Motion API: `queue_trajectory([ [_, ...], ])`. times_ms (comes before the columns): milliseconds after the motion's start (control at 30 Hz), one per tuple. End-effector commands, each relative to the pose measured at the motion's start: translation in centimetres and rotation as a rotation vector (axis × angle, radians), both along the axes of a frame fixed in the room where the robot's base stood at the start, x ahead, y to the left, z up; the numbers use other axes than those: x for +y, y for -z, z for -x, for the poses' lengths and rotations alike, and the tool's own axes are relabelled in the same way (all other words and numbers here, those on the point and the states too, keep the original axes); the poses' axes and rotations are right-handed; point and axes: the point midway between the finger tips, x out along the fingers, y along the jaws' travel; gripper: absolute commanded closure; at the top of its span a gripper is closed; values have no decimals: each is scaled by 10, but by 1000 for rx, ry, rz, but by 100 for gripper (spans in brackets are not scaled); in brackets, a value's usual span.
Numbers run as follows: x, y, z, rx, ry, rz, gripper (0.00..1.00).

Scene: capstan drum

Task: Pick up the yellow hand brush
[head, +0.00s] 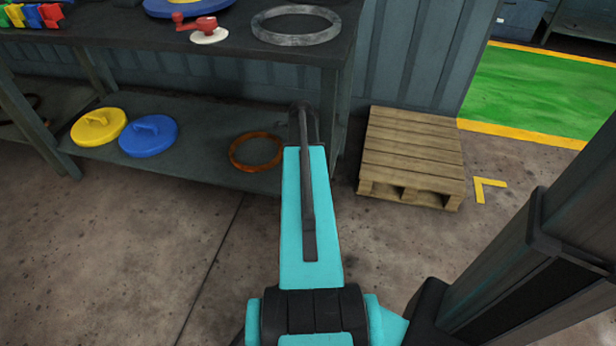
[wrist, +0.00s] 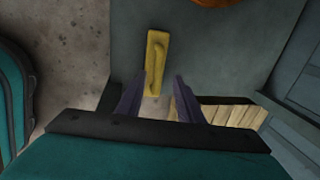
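The yellow hand brush (wrist: 156,58) shows in the wrist view, a narrow yellow block with a long handle along its top. It lies on the grey shelf (wrist: 225,65), close to the shelf's edge by the floor. My gripper (wrist: 161,79) is open, its two dark fingers apart with nothing held. The fingertips point at the brush's near half, and the brush lies nearer the left finger. I cannot tell the height between fingers and brush. In the head view the brush is not visible; my arm covers that part of the shelf.
A rusty orange ring (head: 256,151) lies on the lower shelf, with blue (head: 148,136) and yellow (head: 98,127) lidded discs farther left. The bench top (head: 230,50) overhangs this shelf. A wooden pallet (head: 413,150) stands right of the bench. The floor in front (head: 110,250) is clear.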

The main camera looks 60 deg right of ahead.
Motion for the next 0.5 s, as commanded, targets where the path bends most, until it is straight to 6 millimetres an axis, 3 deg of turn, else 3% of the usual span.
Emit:
queue_trajectory([
  [267,0,2,0,0,-1,0,66],
  [500,-2,25,0,0,-1,-1,66],
])
